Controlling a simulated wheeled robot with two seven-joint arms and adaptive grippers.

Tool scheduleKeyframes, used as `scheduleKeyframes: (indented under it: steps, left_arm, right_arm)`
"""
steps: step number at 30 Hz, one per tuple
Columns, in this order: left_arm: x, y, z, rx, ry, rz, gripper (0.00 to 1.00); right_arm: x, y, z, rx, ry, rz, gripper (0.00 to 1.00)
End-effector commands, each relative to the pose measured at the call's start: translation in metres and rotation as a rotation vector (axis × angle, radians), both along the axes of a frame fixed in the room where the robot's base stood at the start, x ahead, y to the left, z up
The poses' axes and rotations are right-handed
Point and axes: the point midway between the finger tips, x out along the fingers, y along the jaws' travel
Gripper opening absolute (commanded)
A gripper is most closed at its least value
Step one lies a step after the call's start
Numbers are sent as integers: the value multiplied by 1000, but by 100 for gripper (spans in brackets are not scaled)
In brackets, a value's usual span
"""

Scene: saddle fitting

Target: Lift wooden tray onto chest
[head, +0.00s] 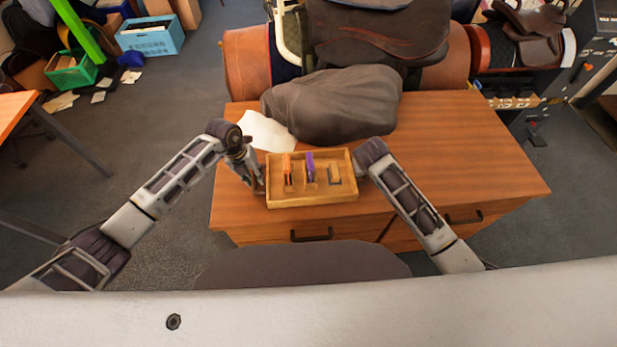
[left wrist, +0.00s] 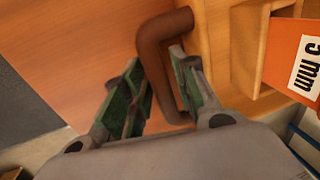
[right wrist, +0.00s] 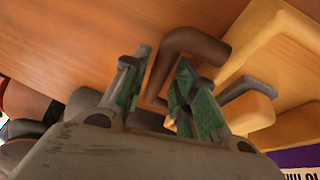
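The wooden tray (head: 312,201) is light wood and appears level near the front edge of the chest top (head: 470,145). I cannot tell whether it touches the top. It holds an orange piece (head: 287,170), a purple piece (head: 310,167) and a grey piece (head: 334,174). My left gripper (left wrist: 157,62) is at the tray's left end, its fingers either side of a brown handle (left wrist: 153,65), apparently with a gap. My right gripper (right wrist: 160,65) is at the right end, its fingers likewise straddling a brown handle (right wrist: 195,42).
A dark brown padded bundle (head: 335,105) lies behind the tray, with a white sheet (head: 268,131) beside it. A saddle (head: 380,35) stands at the back. The chest top is clear to the right. A dark rounded seat (head: 300,265) is in front.

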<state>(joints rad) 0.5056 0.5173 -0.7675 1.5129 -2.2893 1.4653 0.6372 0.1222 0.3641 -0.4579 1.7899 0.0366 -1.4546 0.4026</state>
Motion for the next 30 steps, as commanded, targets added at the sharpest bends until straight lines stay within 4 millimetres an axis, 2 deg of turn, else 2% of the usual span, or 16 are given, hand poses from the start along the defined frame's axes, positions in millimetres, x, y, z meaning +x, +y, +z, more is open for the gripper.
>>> scheduleKeyframes:
  steps: [6, 14, 21, 30]
  left_arm:
    - [0, -1, -7, 0, 1, -1, 28]
    - [0, -1, -8, 0, 0, -1, 28]
    - [0, -1, -8, 0, 0, -1, 0]
    - [0, -1, -7, 0, 0, 0, 0]
  right_arm:
    - [3, -1, -7, 0, -1, 0, 28]
    - [3, -1, -7, 0, -1, 0, 28]
    - [3, -1, -7, 0, -1, 0, 0]
    - [3, -2, -7, 0, 0, 0, 0]
